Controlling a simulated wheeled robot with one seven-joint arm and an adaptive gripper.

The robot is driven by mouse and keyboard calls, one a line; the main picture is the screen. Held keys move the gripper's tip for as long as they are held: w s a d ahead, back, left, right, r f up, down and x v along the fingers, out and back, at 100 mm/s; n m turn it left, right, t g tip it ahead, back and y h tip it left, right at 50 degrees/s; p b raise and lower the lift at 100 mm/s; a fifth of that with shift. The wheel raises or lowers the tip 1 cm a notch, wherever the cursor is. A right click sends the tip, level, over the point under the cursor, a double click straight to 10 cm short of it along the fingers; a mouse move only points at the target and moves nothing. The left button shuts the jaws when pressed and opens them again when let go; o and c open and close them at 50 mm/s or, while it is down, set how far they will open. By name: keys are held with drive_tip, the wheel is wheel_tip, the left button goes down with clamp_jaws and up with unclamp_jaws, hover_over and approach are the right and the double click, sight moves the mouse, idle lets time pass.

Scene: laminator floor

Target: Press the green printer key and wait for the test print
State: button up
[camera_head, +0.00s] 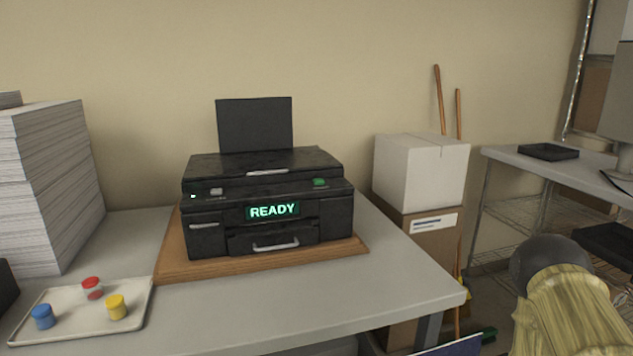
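The black printer (266,200) sits on a wooden board (190,265) on the grey table. Its green key (320,182) is on the right of the top front edge and is uncovered. A small grey key (216,191) is on the left of the same edge. The lit display (273,210) on the front reads READY in green letters. The front drawer (274,241) looks shut, and no printed sheet shows at it. A dark upright panel stands at the printer's back. My gripper is not in view, and nothing touches the printer.
A pale tray (70,325) with red, blue and yellow capped jars is at the front left. A tall paper stack (45,185) stands behind it. The grey table (330,310) is bare in front of the printer. White and brown boxes (420,170) stand to the right.

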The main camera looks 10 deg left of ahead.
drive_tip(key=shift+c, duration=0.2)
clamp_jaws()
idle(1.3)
